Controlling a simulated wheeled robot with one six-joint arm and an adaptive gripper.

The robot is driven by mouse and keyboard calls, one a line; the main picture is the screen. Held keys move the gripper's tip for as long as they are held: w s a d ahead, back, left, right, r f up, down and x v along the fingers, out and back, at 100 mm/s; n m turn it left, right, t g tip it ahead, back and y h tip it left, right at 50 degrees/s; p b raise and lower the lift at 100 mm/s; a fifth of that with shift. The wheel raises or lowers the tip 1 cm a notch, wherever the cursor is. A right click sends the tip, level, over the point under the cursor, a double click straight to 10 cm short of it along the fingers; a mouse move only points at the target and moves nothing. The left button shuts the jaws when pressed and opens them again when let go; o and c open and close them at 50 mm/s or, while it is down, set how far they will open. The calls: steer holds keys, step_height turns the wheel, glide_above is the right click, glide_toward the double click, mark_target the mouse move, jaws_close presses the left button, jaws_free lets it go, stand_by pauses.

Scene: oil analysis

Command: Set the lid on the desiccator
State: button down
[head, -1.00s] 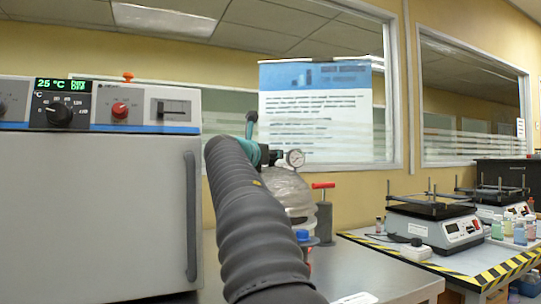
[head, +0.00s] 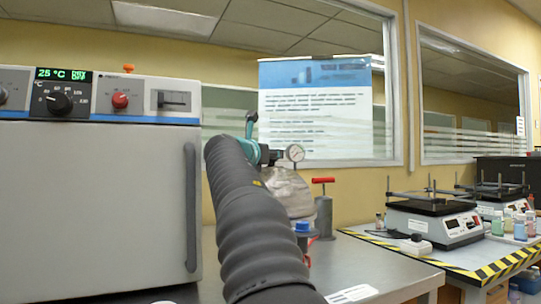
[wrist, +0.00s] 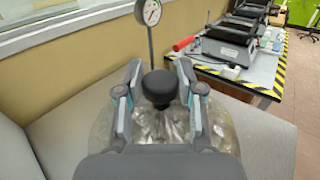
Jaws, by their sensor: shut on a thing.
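In the wrist view, my gripper (wrist: 157,92) has its two fingers closed on either side of the black knob (wrist: 159,88) of the clear glass lid. The domed glass of the lid (wrist: 168,126) shows below and between the fingers. In the head view, my gripper and its dark sleeved arm reach to the clear glass dome (head: 291,192) on the bench. My arm hides the dome's left side and much of what is under it. I cannot tell whether the lid touches the desiccator's body.
A pressure gauge (head: 295,153) stands just behind the dome. A grey cylinder with a red handle (head: 323,181) is close on its right, and a blue-topped item (head: 302,227) is in front. A large oven (head: 95,205) fills the left. Bare bench (head: 375,268) lies to the right.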

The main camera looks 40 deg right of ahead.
steer(key=shift+f, duration=0.25)
steer(key=c, duration=0.7)
jaws_free()
steer(key=shift+o, duration=0.2)
steer(key=shift+f, duration=0.1)
